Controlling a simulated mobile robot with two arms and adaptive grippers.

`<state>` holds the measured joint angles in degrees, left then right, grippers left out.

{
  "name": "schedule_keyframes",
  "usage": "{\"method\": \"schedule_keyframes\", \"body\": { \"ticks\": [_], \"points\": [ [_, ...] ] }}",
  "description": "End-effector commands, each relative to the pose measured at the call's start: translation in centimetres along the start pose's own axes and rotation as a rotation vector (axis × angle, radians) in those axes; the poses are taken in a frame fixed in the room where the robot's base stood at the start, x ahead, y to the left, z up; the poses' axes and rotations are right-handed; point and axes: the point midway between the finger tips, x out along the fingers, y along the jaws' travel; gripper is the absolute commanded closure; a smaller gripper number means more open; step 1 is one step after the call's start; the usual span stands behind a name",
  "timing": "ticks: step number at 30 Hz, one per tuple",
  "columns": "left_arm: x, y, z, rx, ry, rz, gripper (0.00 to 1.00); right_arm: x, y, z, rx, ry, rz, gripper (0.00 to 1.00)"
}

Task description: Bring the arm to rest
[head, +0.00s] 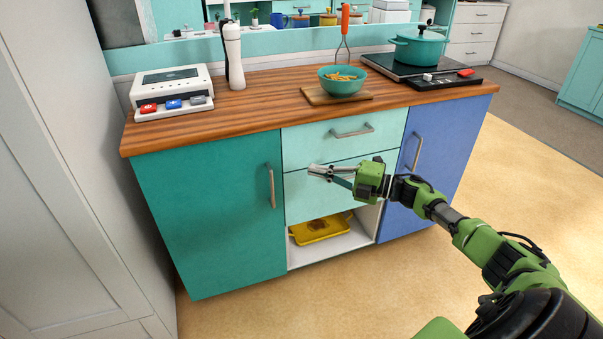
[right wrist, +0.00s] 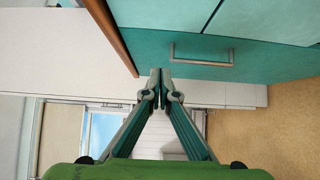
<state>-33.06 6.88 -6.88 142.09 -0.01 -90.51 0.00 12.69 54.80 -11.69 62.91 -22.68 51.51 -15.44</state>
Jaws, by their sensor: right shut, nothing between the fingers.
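My right arm comes in from the lower right in the head view. Its gripper (head: 318,172) is in front of the mint drawers (head: 330,190), at about the height of the lower drawer. In the right wrist view the right gripper (right wrist: 161,74) shows its two fingertips together, with nothing between them. The teal door (right wrist: 250,60) and its handle show beyond the fingers there. My left gripper is not in view.
The wooden counter (head: 270,106) holds a teal bowl of food (head: 342,86) on a board, a white device with coloured buttons (head: 172,90), and a teal pot (head: 418,48) on a hob. A yellow tray (head: 320,228) lies in the open lower shelf. Floor is clear at right.

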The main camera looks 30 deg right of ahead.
Motion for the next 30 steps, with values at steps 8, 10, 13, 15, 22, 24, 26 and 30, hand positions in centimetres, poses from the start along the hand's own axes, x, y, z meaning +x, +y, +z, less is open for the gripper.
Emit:
{"method": "schedule_keyframes", "body": {
  "ticks": [8, 10, 13, 15, 22, 24, 26, 30],
  "points": [
    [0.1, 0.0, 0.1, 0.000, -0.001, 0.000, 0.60, -2.5, -0.1, 1.3, 0.000, -0.001, -0.001, 1.00],
    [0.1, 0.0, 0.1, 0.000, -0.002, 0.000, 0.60, -2.6, -0.1, 1.3, 0.000, 0.000, -0.001, 1.00],
    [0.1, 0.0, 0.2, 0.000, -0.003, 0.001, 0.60, -2.6, 0.0, 1.3, 0.000, 0.000, 0.000, 1.00],
    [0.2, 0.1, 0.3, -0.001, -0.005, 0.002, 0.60, -2.4, -0.2, 1.2, 0.006, -0.004, 0.000, 1.00],
    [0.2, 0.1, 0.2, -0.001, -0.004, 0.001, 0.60, 1.6, -4.2, -1.5, 0.160, -0.137, 0.011, 1.00],
    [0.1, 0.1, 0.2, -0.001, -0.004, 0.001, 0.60, 3.0, -6.1, -3.1, 0.252, -0.218, 0.010, 1.00],
    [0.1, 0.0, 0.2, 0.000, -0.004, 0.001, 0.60, 3.8, -7.8, -4.5, 0.339, -0.293, 0.004, 1.00],
    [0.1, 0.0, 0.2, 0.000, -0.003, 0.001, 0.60, 4.3, -11.6, -8.4, 0.553, -0.473, -0.034, 1.00]
  ]
}}
